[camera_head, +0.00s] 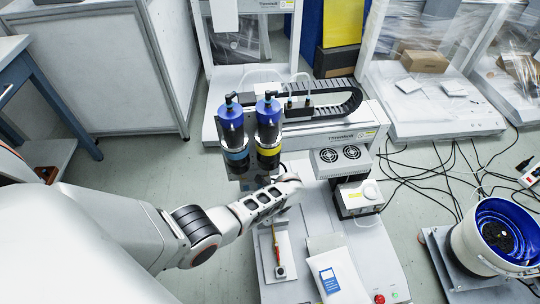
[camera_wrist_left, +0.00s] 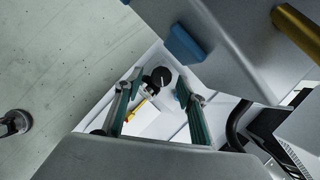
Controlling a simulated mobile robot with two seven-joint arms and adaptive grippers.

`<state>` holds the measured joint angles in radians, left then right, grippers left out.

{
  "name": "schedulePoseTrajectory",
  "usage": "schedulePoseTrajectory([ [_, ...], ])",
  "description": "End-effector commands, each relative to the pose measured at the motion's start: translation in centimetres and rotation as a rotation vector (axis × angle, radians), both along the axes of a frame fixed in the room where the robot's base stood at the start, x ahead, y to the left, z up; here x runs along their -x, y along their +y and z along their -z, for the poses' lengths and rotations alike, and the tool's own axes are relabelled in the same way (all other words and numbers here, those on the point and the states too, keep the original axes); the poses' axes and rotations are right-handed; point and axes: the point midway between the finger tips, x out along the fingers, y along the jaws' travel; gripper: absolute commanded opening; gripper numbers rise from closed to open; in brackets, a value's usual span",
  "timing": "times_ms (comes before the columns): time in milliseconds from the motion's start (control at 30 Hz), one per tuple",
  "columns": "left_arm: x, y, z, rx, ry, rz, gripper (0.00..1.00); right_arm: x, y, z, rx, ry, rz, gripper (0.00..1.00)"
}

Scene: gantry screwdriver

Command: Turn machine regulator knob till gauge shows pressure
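In the left wrist view, a round black knob-like part (camera_wrist_left: 162,75) shows between and beyond my finger tips, with a yellow and red piece (camera_wrist_left: 147,99) beside it. In the head view, a small grey block with a dark top (camera_head: 280,271) and a yellow-orange piece (camera_head: 275,248) lie on a white plate (camera_head: 265,262), apparently the same assembly. No gauge reading is legible. My left gripper (camera_wrist_left: 156,98) is open and empty, its teal fingers spread, apart from the knob. In the head view, its fingers are largely hidden near the machine (camera_head: 290,187). My right gripper is out of view.
Two blue-capped cylinders (camera_head: 230,125) (camera_head: 268,120) stand just behind my left gripper. A white box (camera_head: 358,197) and a red button (camera_head: 380,298) are on the machine's right.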

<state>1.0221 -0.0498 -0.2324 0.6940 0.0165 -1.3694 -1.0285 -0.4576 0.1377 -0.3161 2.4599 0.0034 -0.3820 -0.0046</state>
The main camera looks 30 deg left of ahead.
Motion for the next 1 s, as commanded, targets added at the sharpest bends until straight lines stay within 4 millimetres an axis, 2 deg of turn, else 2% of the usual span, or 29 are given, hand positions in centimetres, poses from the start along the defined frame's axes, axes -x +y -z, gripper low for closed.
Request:
schedulePoseTrajectory([
  [33,0.4,0.2,1.1,0.000,0.008,0.000,0.39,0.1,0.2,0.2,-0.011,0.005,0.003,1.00],
  [100,0.2,0.4,1.4,0.000,0.005,0.000,0.39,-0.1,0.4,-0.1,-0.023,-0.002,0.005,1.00],
  [433,-0.4,0.6,1.1,0.000,-0.005,0.000,0.39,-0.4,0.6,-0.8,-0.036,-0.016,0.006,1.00],
  [467,-0.4,0.6,1.1,0.000,-0.005,0.000,0.37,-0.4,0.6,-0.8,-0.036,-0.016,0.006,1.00],
  [600,-0.4,0.6,1.1,0.000,-0.005,0.000,0.01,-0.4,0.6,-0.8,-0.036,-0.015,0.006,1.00],
  [800,-0.4,0.5,1.2,0.001,-0.005,-0.018,0.01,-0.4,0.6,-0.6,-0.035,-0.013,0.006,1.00],
  [1000,-0.4,0.5,1.4,0.002,-0.001,-0.169,0.01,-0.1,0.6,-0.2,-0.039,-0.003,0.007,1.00],
])
